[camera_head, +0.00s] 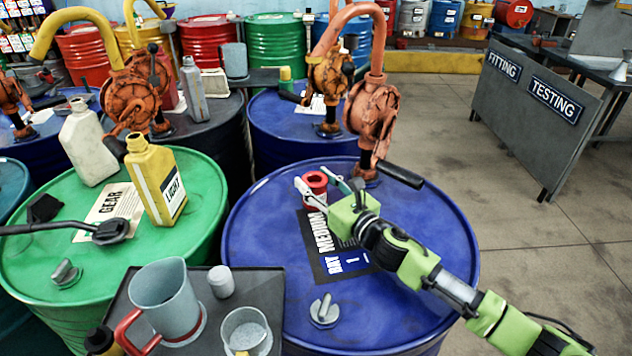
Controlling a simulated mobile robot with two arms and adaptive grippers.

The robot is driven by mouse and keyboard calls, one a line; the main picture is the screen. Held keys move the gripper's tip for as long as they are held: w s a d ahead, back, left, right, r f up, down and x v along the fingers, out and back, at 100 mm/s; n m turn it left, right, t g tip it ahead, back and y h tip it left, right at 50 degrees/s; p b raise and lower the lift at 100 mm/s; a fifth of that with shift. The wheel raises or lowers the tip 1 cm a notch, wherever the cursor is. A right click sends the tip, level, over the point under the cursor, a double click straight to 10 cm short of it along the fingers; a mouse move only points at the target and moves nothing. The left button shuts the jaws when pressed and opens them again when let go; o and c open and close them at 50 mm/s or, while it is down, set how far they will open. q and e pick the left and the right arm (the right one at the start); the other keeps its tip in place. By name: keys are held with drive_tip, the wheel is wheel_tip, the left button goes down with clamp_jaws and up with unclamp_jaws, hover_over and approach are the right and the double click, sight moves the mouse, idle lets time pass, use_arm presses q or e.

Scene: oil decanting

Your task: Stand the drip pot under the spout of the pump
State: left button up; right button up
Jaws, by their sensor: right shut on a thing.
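The drip pot, a small red cup (315,186), is at the back left of the near blue drum's lid (420,240). My right gripper (322,192) comes in from the lower right and is shut on it, one finger on each side. Whether the pot's base touches the lid is hard to tell. The orange pump (372,112) stands on the same drum, right of the pot. Its pipe rises and bends left; the spout end (319,52) shows above the pot in the picture. Whether the two line up in depth I cannot tell. My left gripper is not in view.
A black pump handle (400,174) sticks out near my right gripper. A label sheet and a bung (324,311) are on the lid. A grey tray (262,290) with a jug (165,300) is at the front. A yellow bottle (157,180) stands on the green drum.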

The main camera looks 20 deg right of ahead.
drive_tip(key=o, duration=1.4)
drive_tip(key=shift+r, duration=0.2)
drive_tip(key=v, duration=0.5)
drive_tip(key=b+v, duration=0.1)
drive_tip(key=v, duration=0.4)
drive_tip(key=shift+s+f+b, duration=0.15)
drive_tip(key=shift+f+b, duration=0.05)
drive_tip(key=shift+b, duration=0.1)
drive_tip(key=shift+v, duration=0.9)
drive_tip(key=shift+r, duration=0.2)
